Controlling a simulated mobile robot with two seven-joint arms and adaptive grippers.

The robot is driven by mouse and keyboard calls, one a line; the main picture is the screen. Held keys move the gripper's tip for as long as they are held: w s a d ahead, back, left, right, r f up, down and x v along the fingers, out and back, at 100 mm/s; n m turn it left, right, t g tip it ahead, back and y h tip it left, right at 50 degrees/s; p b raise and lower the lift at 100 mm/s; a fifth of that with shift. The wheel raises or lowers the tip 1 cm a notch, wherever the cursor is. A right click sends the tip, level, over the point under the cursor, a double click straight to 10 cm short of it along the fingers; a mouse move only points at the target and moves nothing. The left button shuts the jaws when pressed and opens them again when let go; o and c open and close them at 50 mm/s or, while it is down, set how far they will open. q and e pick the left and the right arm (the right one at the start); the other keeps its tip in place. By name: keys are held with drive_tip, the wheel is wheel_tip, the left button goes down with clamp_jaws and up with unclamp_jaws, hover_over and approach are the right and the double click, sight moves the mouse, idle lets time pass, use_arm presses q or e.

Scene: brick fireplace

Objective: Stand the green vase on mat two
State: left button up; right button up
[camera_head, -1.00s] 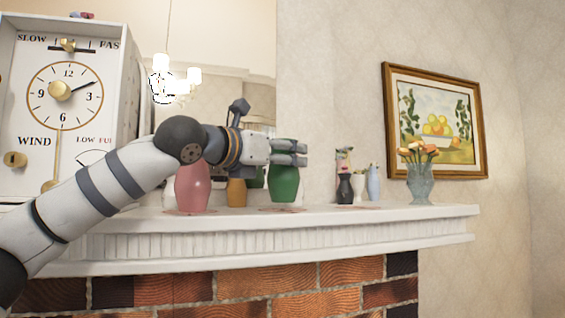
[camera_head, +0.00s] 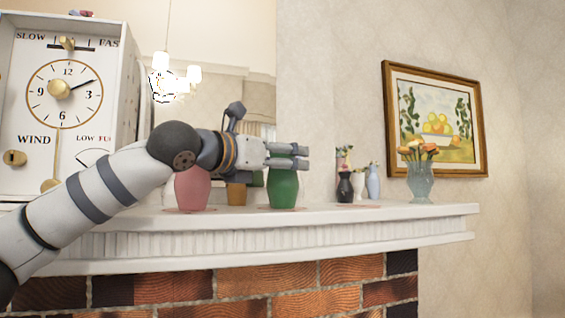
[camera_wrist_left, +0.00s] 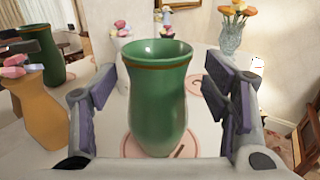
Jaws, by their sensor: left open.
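The green vase (camera_head: 283,190) stands upright on a pink round mat (camera_wrist_left: 133,145) on the mantel. My left gripper (camera_head: 290,156) is open at the vase's upper part, one finger on each side. In the wrist view the vase (camera_wrist_left: 158,95) stands between the open fingers (camera_wrist_left: 160,95), with a visible gap on both sides. A dark mark shows on its mat, partly hidden, and I cannot read it. Another pink mat (camera_head: 357,206) lies to the right, in front of small vases; it also shows behind the vase in the wrist view (camera_wrist_left: 195,85). My right gripper is not in view.
A pink vase (camera_head: 192,190) stands left of the green vase, and an orange vase (camera_head: 236,194) shows between them. Small dark and pale vases (camera_head: 345,187) and a glass flower vase (camera_head: 420,185) stand to the right. A large clock box (camera_head: 65,110) stands at left.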

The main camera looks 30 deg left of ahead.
use_arm(q)
drive_tip(key=s, duration=0.3)
drive_tip(key=s+a, duration=0.1)
drive_tip(key=s, duration=0.7)
drive_tip(key=shift+s+a, duration=0.15)
drive_tip(key=shift+a, duration=0.05)
drive_tip(key=shift+f, duration=0.1)
